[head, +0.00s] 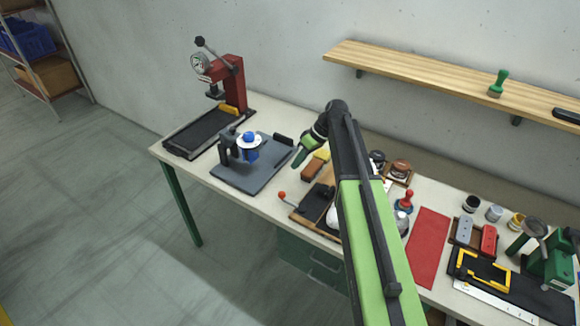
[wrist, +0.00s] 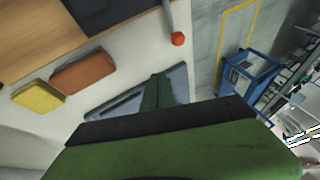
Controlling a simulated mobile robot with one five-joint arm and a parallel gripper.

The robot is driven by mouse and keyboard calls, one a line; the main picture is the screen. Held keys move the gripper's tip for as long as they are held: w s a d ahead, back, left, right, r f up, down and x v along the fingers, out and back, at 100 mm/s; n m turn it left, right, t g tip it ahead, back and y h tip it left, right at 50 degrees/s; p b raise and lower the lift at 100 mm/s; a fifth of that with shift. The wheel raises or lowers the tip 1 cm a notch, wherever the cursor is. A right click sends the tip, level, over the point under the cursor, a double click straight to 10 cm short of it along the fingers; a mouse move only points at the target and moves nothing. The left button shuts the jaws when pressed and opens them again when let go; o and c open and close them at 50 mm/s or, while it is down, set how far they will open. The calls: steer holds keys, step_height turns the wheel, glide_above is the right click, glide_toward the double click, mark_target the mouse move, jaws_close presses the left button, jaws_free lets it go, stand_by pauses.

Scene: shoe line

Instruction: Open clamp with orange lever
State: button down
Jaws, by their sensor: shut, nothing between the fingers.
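The clamp lever is a thin rod with an orange-red ball knob (head: 282,195), sticking out over the front left of a wooden board with a black plate (head: 318,202). The rest of the clamp is largely hidden behind my arm in the head view. In the wrist view the knob (wrist: 178,39) and a short piece of its rod show at the top, beyond my fingertips. My gripper (head: 296,162) is shut and empty. It hangs above the table, between the dark grey plate and the wooden board, behind and apart from the knob. The fingers show in the wrist view (wrist: 158,92).
A dark grey plate (head: 228,178) with a blue-and-white part stands left of my gripper. A red press (head: 232,80) is at the back left. Orange-brown and yellow blocks (wrist: 83,75) lie near the wooden board. A red mat (head: 428,250) lies to the right.

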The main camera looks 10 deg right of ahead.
steer(key=p+v, duration=0.1)
steer(key=v, duration=0.1)
steer(key=w+p+v, duration=0.1)
steer(key=v, duration=0.1)
steer(key=shift+d+r, duration=0.1)
steer(key=shift+r, duration=0.2)
